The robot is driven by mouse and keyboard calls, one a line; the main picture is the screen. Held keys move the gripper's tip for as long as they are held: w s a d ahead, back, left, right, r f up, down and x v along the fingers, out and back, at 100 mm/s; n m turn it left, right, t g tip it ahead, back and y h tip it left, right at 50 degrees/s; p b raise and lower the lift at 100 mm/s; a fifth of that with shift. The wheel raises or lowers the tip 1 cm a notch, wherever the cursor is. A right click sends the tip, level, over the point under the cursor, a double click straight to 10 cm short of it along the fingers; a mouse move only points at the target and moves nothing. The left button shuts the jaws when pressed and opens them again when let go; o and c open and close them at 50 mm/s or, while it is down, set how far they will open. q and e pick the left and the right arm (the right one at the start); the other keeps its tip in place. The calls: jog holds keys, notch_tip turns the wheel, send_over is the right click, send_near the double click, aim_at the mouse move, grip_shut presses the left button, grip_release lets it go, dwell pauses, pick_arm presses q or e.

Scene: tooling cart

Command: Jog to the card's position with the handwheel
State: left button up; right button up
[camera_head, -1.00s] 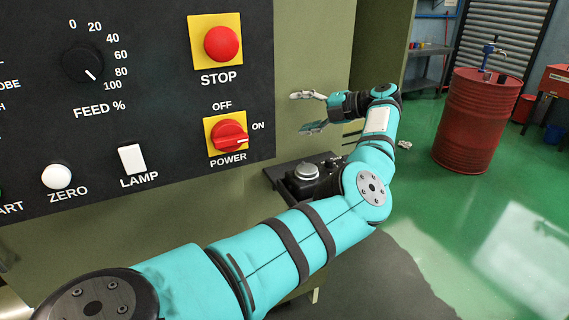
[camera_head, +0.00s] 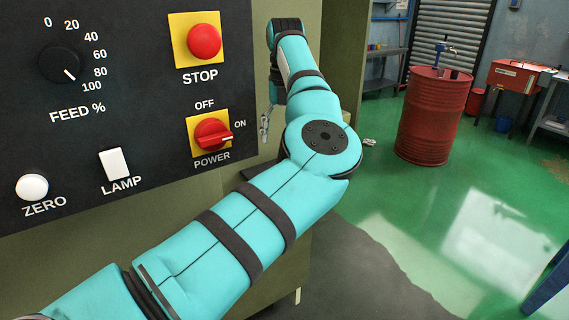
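One arm of mine comes in from the lower left and reaches across the view. Its gripper, my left gripper (camera_head: 265,130), hangs fingers-down just right of the control panel's edge. It is seen nearly edge-on and partly behind the arm, so its opening is unclear; no object shows in it. A dark ledge (camera_head: 257,171) shows below the gripper, mostly covered by my arm. No handwheel can be made out, and no card is visible. My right gripper is out of view.
The black control panel (camera_head: 130,75) fills the upper left, with a feed knob (camera_head: 60,64), red stop button (camera_head: 204,41), power switch (camera_head: 213,134) turned to ON, lamp switch (camera_head: 114,163) and zero button (camera_head: 32,187). A red drum (camera_head: 432,115) stands on open green floor at right.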

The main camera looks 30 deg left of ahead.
pick_arm(q)
notch_tip(320, 180, down, 8)
jog(key=shift+p, duration=0.55)
jog(key=shift+c, duration=0.3)
jog(key=c, duration=1.1)
